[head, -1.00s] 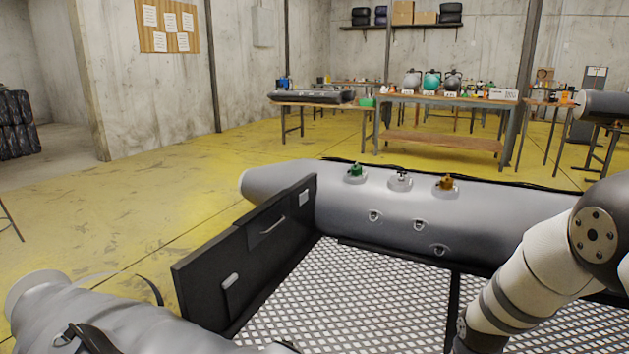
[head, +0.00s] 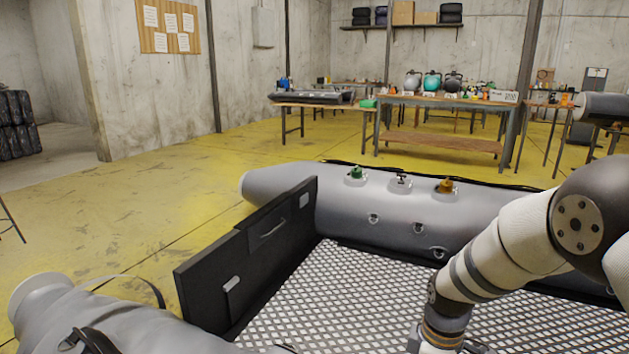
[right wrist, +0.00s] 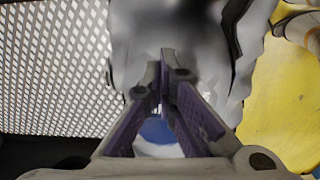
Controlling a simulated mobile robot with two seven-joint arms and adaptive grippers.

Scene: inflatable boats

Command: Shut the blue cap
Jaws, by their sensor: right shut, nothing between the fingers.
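In the right wrist view a round blue cap (right wrist: 157,130) with a pale rim beneath it shows in the gap between my fingers, partly hidden by them. It sits by the grey boat tube (right wrist: 170,30). My right gripper (right wrist: 162,70) is shut and empty, with its fingertips over the tube. I cannot tell whether it touches the cap, nor how far the cap is closed. The blue cap does not show in the head view. My left gripper is in neither view.
The far tube (head: 330,205) carries a green fitting (head: 356,173), a black-and-white one (head: 400,180) and an orange one (head: 446,185). A black transom board (head: 245,265) stands upright at the boat's left end. The boat's patterned floor (head: 340,300) is clear. Workbenches stand behind.

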